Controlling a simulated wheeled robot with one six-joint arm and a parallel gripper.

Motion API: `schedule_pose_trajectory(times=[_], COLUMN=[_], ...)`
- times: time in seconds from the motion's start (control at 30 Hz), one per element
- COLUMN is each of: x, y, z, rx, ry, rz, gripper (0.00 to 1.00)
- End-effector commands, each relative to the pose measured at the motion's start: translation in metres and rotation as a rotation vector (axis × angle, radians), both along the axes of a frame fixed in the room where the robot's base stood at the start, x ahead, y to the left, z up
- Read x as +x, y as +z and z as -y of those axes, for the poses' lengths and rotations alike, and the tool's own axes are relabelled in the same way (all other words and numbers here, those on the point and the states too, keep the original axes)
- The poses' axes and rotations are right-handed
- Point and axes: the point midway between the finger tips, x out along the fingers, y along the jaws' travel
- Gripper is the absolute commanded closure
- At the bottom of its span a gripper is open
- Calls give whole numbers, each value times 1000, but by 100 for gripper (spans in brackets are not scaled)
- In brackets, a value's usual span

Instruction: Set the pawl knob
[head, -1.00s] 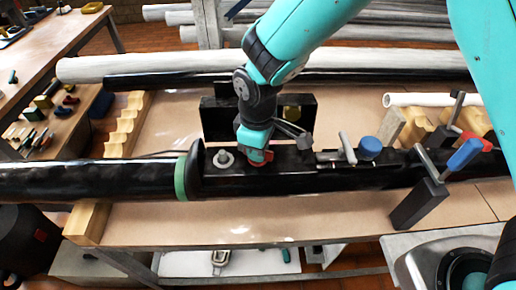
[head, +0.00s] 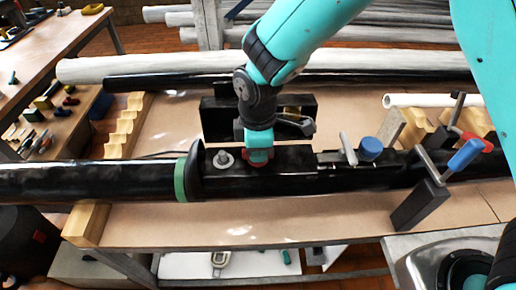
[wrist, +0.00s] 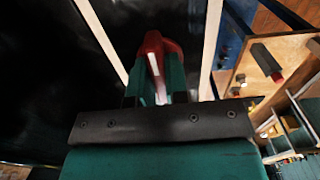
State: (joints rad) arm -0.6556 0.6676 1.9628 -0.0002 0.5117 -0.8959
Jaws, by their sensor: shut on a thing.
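The red knob (head: 252,166), which looks like the pawl knob, sits on top of the black housing (head: 290,162) at the middle of the bench. My gripper (head: 257,160) points down at it and is shut on it. In the wrist view, the red knob (wrist: 155,42) shows between the teal fingers of my gripper (wrist: 156,75), at their far end. The fingers hide part of the knob in the head view, so its exact turn cannot be told.
A blue knob (head: 370,149) and a blue-handled clamp (head: 465,155) stand to the right. The front bench strip (head: 260,222) is clear.

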Motion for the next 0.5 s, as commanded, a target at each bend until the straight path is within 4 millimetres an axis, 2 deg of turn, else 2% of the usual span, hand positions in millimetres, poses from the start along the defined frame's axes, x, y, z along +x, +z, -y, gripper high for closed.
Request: schedule_pose_trajectory(times=[0.2, 0.23, 0.3, 0.33, 0.5], x=[1, 1, 1, 1, 0], y=[1, 1, 1, 1, 0], z=[0, 0, 0, 0, 0], rx=[0, 0, 0, 0, 0], ry=[1, 1, 1, 1, 0], rz=[2, 2, 2, 2, 1], gripper=[100, 78, 62, 60, 60])
